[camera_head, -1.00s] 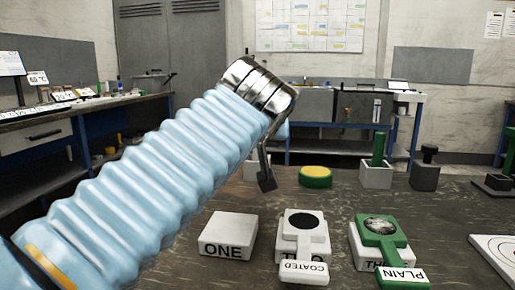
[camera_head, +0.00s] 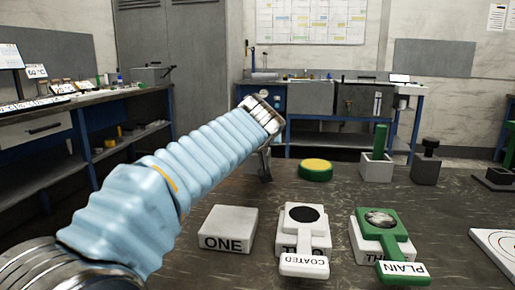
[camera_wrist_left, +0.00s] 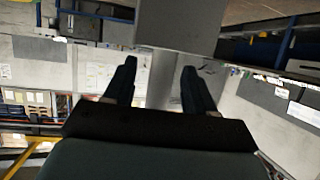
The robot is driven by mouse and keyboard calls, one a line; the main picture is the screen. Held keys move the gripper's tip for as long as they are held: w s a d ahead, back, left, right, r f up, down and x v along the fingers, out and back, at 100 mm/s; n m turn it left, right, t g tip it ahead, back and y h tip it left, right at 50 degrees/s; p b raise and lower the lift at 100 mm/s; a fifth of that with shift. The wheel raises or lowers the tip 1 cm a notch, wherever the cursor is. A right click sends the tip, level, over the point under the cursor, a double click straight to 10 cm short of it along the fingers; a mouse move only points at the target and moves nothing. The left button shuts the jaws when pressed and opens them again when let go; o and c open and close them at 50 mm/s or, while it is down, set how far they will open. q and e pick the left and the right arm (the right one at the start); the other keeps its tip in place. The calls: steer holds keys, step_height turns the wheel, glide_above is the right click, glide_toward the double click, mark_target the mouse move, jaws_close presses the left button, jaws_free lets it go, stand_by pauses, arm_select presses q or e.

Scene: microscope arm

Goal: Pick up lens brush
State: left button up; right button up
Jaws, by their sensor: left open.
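My left gripper (camera_head: 265,166) reaches forward over the far part of the table, mostly hidden behind its own wrist in the head view. Its two dark fingers (camera_wrist_left: 158,88) are apart in the left wrist view. A pale grey column (camera_wrist_left: 163,72) shows between them, joined to or in front of a grey block (camera_wrist_left: 177,24). I cannot tell whether this column is the lens brush, or whether it touches the fingers. In the head view a pale block behind the gripper is mostly hidden. My right gripper is not in view.
A yellow-topped green disc (camera_head: 315,169) lies right of the gripper. A green rod stands in a grey block (camera_head: 376,169), beside a dark block (camera_head: 425,170). Nearer are block ONE (camera_head: 228,228) and the COATED (camera_head: 304,262) and PLAIN (camera_head: 403,270) paddles on blocks.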

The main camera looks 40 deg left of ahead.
arm_select(q)
jaws_close()
stand_by(0.3)
